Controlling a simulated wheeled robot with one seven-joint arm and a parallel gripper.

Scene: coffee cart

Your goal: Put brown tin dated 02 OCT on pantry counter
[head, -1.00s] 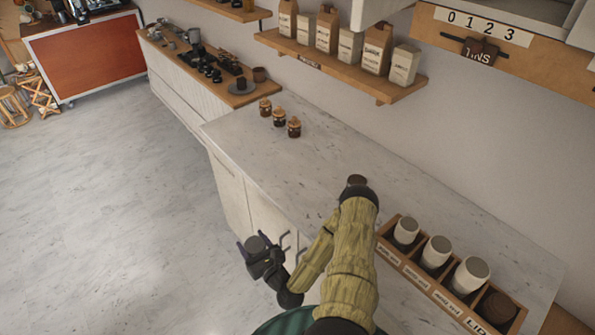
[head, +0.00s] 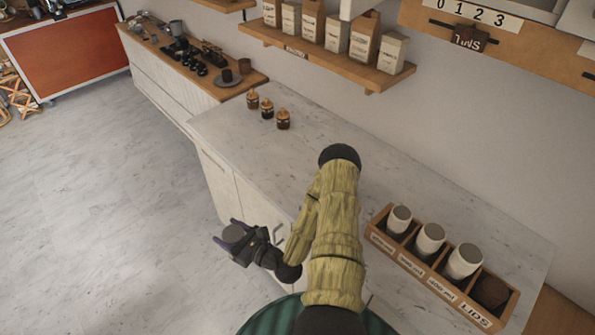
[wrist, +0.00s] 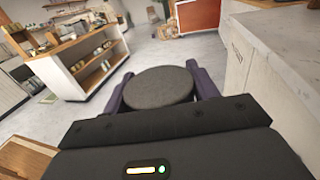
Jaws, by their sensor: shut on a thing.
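My gripper (head: 231,240) is shut on a round tin (head: 234,233) with a flat dark grey top. It is held out over the floor, left of the marble-topped counter's front and apart from it. In the wrist view the tin's round top (wrist: 157,86) sits between the two purple-grey fingers. Its side, brown colour and date are not visible. The marble counter (head: 300,160) runs along the wall. I cannot tell from any label that it is the pantry counter.
Three small jars (head: 267,107) stand at the counter's far end. A wooden box (head: 425,271) with cups and a lid-labelled slot sits at its right. The middle of the counter is mostly clear. A shelf of bags (head: 325,53) hangs above.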

